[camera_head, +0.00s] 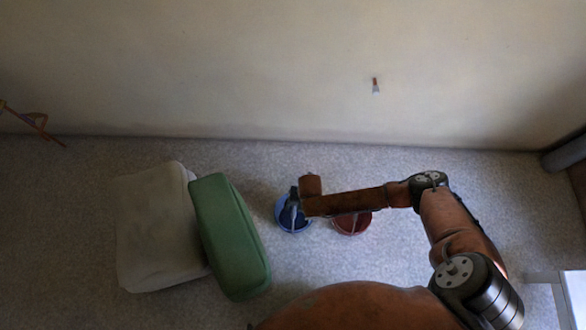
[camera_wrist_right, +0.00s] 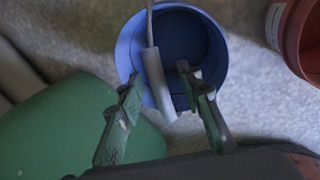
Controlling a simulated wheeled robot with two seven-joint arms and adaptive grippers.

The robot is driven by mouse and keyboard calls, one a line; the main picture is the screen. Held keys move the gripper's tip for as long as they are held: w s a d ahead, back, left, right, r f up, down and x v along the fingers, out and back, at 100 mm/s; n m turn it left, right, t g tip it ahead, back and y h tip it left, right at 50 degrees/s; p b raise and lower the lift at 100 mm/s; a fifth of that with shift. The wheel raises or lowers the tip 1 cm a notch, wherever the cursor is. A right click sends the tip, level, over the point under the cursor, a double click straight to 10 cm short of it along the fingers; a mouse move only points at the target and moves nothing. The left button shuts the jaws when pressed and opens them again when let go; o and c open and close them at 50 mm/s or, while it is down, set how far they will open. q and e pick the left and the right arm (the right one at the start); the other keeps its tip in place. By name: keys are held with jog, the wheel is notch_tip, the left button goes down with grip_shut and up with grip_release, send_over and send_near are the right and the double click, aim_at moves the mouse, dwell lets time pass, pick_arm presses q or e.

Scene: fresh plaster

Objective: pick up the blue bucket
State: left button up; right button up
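The blue bucket (camera_head: 283,219) stands on the grey floor, partly covered by my right gripper (camera_head: 294,198) in the head view. In the right wrist view I look down into the blue bucket (camera_wrist_right: 215,50). Its bail handle, with a grey grip (camera_wrist_right: 153,76), crosses the opening. My right gripper (camera_wrist_right: 158,84) is open over the bucket, with one finger on each side of the grip. A gap shows between the grip and the right finger; contact on the left side is hard to tell. My left gripper is not in view.
A red bucket (camera_head: 352,228) stands close right of the blue one, partly under my right arm. A green padded block (camera_head: 230,240) and a pale cushion-like block (camera_head: 155,235) lie to the left. A brush (camera_head: 375,86) shows against the wall. A white surface (camera_head: 574,298) is at lower right.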

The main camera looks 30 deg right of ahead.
jog(key=shift+c, duration=0.5)
grip_shut()
